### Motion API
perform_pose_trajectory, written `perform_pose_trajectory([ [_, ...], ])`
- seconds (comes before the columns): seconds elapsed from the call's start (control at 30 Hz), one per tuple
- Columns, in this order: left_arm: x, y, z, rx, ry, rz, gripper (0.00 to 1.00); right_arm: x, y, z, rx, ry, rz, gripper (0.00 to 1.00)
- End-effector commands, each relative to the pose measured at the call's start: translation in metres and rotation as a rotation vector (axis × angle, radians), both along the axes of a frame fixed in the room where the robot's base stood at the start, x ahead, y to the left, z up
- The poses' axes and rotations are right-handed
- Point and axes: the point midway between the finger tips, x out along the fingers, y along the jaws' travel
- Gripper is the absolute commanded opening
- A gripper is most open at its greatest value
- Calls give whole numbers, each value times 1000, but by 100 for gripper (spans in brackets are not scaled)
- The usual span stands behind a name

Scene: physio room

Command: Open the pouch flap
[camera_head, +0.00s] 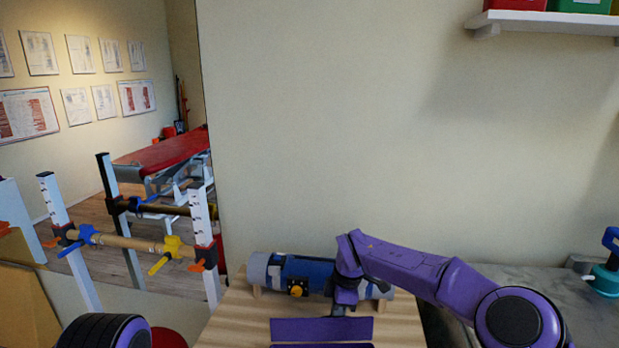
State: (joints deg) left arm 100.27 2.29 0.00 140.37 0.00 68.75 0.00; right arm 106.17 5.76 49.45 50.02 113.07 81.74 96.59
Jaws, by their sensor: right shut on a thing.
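A blue pouch (306,271) lies along a grey roll (258,270) on a wooden table. A small yellow-orange knob on a black plate (297,289) sits on the pouch's front. My right gripper (344,298) points down at the right part of the pouch and is shut on its flap. The jaws and my arm cover that part, so the exact grip and how far the flap is lifted cannot be made out. My left gripper is out of view; only a dark joint of my left arm shows at the lower left.
The wooden table top (240,318) is bare left of the roll. A wall stands close behind. A grey counter (567,300) with a teal-and-blue object (608,265) is at the right. Parallel bars (130,242) stand at the left, and a shelf (560,20) hangs upper right.

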Motion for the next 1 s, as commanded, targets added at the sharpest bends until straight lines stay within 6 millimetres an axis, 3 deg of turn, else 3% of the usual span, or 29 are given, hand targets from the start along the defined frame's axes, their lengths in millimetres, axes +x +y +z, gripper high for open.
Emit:
perform_pose_trajectory([
  [0.1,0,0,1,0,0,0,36,0,0,1,0,0,1,3],
  [0.2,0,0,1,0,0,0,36,0,0,1,0,0,0,30],
  [0.47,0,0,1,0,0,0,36,0,0,1,0,0,0,30],
  [1.0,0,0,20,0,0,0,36,0,0,40,0,-1,0,30],
])
